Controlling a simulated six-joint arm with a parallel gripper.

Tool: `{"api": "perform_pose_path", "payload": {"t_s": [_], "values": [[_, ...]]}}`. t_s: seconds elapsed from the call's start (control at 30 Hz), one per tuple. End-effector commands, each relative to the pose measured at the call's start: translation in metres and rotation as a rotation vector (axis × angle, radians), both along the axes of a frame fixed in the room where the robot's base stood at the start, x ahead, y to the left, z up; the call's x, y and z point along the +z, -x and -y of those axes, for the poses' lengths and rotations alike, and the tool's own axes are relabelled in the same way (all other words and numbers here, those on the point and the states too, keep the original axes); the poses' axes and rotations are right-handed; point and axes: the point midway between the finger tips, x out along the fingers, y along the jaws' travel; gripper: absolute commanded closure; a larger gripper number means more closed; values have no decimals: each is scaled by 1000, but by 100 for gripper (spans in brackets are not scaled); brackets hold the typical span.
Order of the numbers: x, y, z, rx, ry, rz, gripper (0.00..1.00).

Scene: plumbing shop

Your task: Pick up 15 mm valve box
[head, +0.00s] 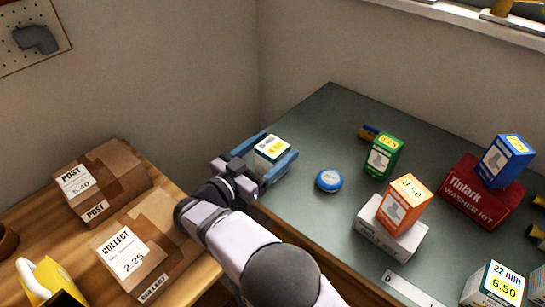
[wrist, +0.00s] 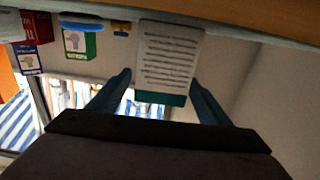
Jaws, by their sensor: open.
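A small white box with a green edge and a yellow price label (head: 271,149) stands on the grey-green counter near its left edge. Its "mm" marking is too small to read surely. In the wrist view, which is upside down, the white box (wrist: 170,55) shows a face of printed lines and a teal band. My gripper (head: 281,143) is open, with one blue finger on each side of this box. In the wrist view, the fingertips (wrist: 158,75) flank the box with gaps showing on both sides. No grip on it is visible.
A blue round tin (head: 329,180) and a green box (head: 382,156) stand to the right. An orange box (head: 404,205) sits on a white box; a blue box sits on the red washer kit (head: 478,193). A "22 mm" box (head: 493,286) is front right. Parcels (head: 138,245) lie left.

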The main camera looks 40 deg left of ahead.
Motion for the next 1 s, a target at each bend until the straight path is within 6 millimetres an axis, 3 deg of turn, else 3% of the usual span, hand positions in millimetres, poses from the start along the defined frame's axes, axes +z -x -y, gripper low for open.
{"api": "perform_pose_path", "payload": {"t_s": [0.27, 0.4, 0.5, 0.77, 1.0], "values": [[0, -2, 0, 1, 0, 0, 28], [0, -2, 0, 1, 0, 0, 62], [0, -2, 0, 1, 0, 0, 79], [2, -2, -1, 1, -1, 1, 79], [25, -2, -1, 2, -5, 2, 79]]}}
